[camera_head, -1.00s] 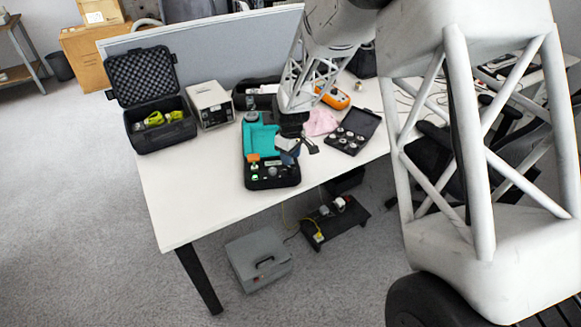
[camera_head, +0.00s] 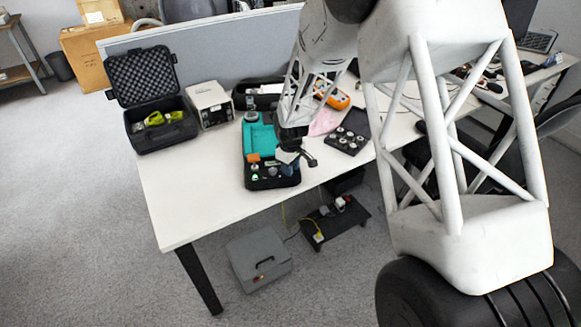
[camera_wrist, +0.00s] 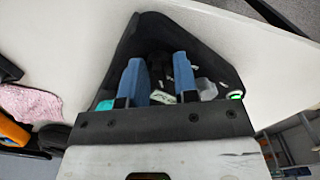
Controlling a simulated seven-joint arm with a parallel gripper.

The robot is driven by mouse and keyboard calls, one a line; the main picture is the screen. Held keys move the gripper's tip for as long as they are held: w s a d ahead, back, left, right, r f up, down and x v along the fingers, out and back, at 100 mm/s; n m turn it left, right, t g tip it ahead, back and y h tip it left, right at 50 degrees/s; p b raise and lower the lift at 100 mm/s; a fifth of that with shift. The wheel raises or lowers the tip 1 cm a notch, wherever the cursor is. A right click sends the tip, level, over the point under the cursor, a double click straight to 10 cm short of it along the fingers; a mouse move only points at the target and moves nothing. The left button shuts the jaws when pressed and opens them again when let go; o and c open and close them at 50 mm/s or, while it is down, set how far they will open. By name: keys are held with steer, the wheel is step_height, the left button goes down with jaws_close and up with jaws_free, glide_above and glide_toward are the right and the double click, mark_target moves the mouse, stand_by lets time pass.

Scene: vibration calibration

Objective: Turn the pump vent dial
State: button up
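A teal and black pump unit (camera_head: 258,137) stands on the white table. Its black front section carries small fittings, an orange part (camera_head: 253,158) and a lit green spot (camera_head: 255,177). I cannot single out the vent dial. My gripper (camera_head: 292,157) is over the right side of this section, partly covering it. In the wrist view, the two blue fingers of my gripper (camera_wrist: 158,80) are spread apart above the black section (camera_wrist: 215,65). Small dark and pale fittings show between and beside them. The green light (camera_wrist: 236,95) is right of the fingers. Contact cannot be judged.
An open black case (camera_head: 160,135) and a beige box (camera_head: 210,104) stand left on the table (camera_head: 190,200). A dark tray of round parts (camera_head: 350,138), a pink cloth (camera_head: 322,122) and an orange meter (camera_head: 333,97) lie right. The front left tabletop is clear.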

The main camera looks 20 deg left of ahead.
steer(key=shift+c, duration=1.3)
steer(key=shift+m, duration=0.5)
steer(key=m, duration=0.2)
steer(key=shift+m, duration=0.3)
steer(key=m, duration=0.4)
steer(key=shift+m, duration=0.3)
steer(key=m, duration=0.4)
steer(key=shift+m, duration=0.3)
steer(key=m, duration=0.5)
steer(key=shift+s, duration=0.1)
